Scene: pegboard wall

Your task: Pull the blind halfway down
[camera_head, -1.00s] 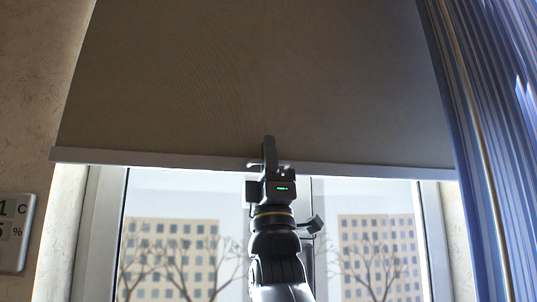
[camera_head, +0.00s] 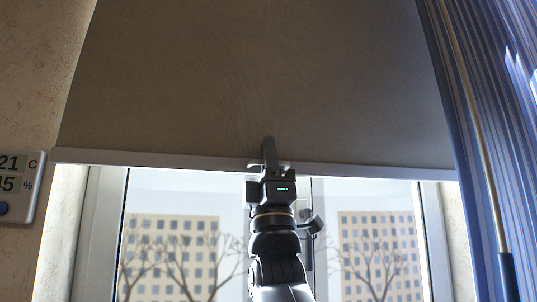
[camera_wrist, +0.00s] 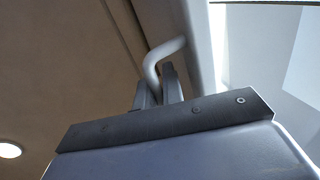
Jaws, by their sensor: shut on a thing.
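The grey-brown roller blind (camera_head: 260,80) fills the upper part of the head view. Its pale bottom bar (camera_head: 150,159) runs across the window, with glass showing below it. My gripper (camera_head: 268,152) is at the middle of this bar, reaching up from below. In the wrist view, a pale curved pull handle (camera_wrist: 165,50) comes off the bar and passes down between my gripper's fingers (camera_wrist: 159,88). The fingers are shut on it. The part of the handle inside the fingers is hidden.
A striped blue curtain (camera_head: 485,120) with a thin wand (camera_head: 490,165) hangs at the right. A wall display (camera_head: 18,187) with temperature and humidity readings is at the left. The window (camera_head: 170,200) lies behind my arm. A round ceiling light (camera_wrist: 10,149) shows in the wrist view.

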